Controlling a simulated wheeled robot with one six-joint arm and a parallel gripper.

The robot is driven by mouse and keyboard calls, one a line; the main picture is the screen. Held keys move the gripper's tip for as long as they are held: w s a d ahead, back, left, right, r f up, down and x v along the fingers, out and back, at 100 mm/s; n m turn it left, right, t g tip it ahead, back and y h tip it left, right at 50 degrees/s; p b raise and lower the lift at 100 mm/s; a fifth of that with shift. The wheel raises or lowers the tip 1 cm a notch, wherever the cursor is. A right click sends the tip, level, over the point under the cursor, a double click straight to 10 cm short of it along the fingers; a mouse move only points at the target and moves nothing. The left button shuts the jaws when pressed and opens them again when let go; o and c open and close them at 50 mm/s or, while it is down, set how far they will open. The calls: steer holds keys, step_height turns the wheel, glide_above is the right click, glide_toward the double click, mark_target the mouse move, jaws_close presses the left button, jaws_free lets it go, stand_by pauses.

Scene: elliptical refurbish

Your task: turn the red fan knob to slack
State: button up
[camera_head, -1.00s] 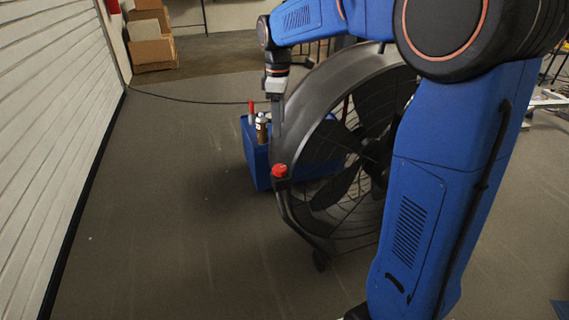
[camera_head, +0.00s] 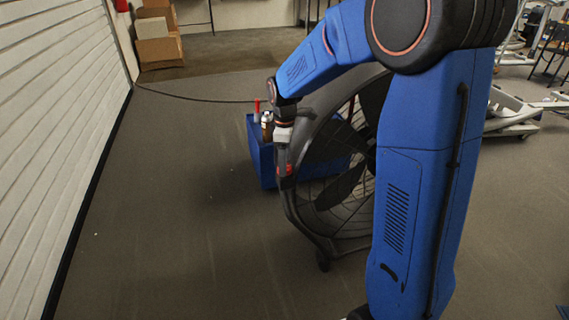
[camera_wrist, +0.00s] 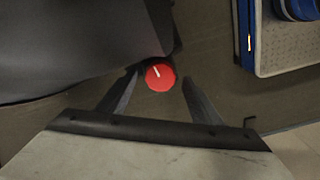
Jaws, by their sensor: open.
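The red fan knob (camera_head: 285,170) is on the near left rim of the big dark fan (camera_head: 316,226). In the wrist view the knob (camera_wrist: 160,77) is a round red disc with a white pointer line tilted to the upper left. The fan's dark housing (camera_wrist: 70,45) fills the upper left there. My gripper (camera_wrist: 157,82) is open, with one dark finger on each side of the knob and gaps visible on both sides. In the head view my gripper (camera_head: 284,158) is over the knob and partly hides it. Any marks around the knob are not readable.
A blue bin (camera_head: 262,165) with bottles stands behind the fan. A white slatted wall (camera_head: 50,110) runs along the left, and cardboard boxes (camera_head: 158,40) are at the back. The floor left of the fan is clear. Equipment (camera_head: 512,110) stands at the right.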

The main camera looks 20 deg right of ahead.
steer(key=shift+f, duration=0.5)
steer(key=c, duration=1.1)
steer(key=shift+n, duration=2.3)
steer(key=o, duration=1.1)
step_height(320, 180, up, 17)
steer(key=shift+r, duration=0.2)
